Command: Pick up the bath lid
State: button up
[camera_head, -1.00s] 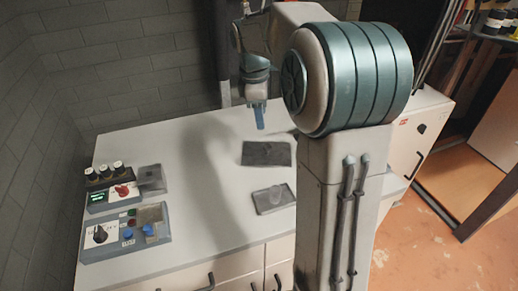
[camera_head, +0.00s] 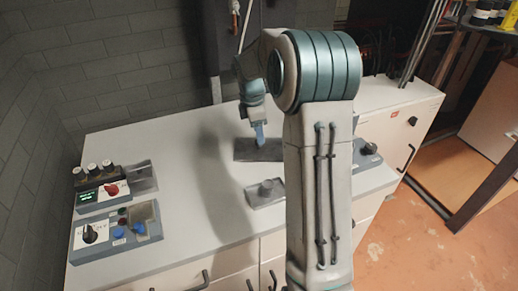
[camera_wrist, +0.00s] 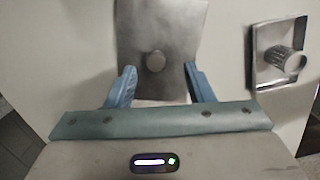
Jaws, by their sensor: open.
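A flat grey metal plate with a small round knob, which looks like the bath lid (camera_head: 243,156), lies on the white counter beyond my arm. In the wrist view the lid (camera_wrist: 178,22) is ahead, with its knob centred between the fingers. My gripper (camera_head: 261,143) points down over the lid and is open. In the wrist view the two blue fingers of my gripper (camera_wrist: 159,72) are spread apart with nothing between them held. I cannot tell the exact height of the fingertips above the knob. My arm hides the lid's right part in the head view.
A smaller square plate with a cylindrical piece (camera_head: 265,193) sits nearer; it also shows at right in the wrist view (camera_wrist: 285,62). The counter (camera_head: 195,205) between is clear. A brick wall stands behind.

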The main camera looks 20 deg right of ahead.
jog(key=f, duration=0.4)
jog(key=shift+w+d+f, duration=0.2)
jog(key=shift+w, duration=0.05)
grip_shut()
jog(key=shift+r, duration=0.1)
